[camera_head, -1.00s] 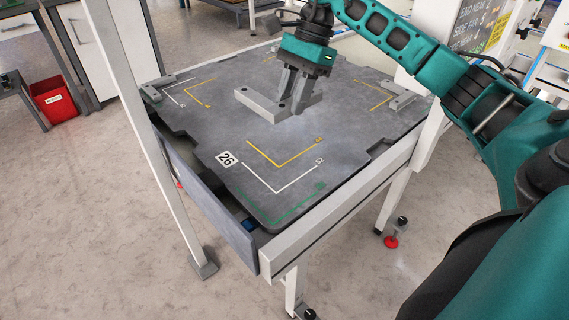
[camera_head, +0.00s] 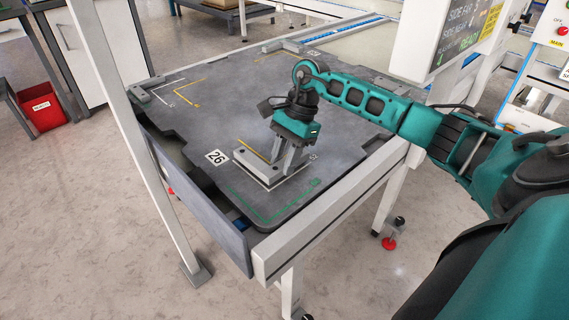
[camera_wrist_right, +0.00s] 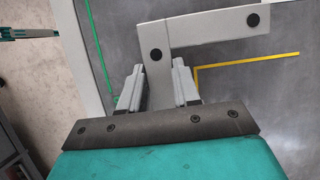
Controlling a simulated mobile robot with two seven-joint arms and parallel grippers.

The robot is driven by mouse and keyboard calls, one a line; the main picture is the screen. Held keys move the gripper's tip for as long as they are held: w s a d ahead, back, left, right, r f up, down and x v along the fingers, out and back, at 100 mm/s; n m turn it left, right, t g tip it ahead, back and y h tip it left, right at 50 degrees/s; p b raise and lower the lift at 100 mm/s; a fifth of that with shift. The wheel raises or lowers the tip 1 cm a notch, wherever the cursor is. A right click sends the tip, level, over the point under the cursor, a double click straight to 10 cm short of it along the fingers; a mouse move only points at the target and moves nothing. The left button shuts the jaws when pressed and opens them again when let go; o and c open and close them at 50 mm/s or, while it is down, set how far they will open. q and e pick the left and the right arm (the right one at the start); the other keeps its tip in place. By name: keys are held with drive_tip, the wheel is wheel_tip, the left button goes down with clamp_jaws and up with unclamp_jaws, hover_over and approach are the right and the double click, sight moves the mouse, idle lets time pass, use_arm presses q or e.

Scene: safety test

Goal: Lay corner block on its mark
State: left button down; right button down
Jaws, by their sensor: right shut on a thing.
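The grey L-shaped corner block (camera_head: 250,163) is at the near corner of the dark plate (camera_head: 200,110), close to the label 26. My right gripper (camera_head: 287,160) is shut on one leg of it. The right wrist view shows that leg between the fingers (camera_wrist_right: 160,88) and the other leg of the block (camera_wrist_right: 215,33) reaching right. The block covers most of the white corner mark. Part of the yellow mark (camera_head: 252,146) shows behind it, and the green mark (camera_head: 262,218) lies uncovered in front. I cannot tell whether the block touches the plate. My left gripper is out of view.
Another grey block (camera_head: 141,97) sits at the plate's left edge, near white and yellow marks (camera_head: 188,94). A white upright post (camera_head: 130,120) stands at the left, and a pale rail (camera_head: 330,212) runs along the near side. A red bin (camera_head: 42,105) stands on the floor.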

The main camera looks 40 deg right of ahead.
drive_tip(key=shift+f, duration=0.4)
drive_tip(key=shift+f, duration=0.2)
drive_tip(key=c, duration=0.8)
unclamp_jaws()
drive_tip(key=shift+r, duration=0.1)
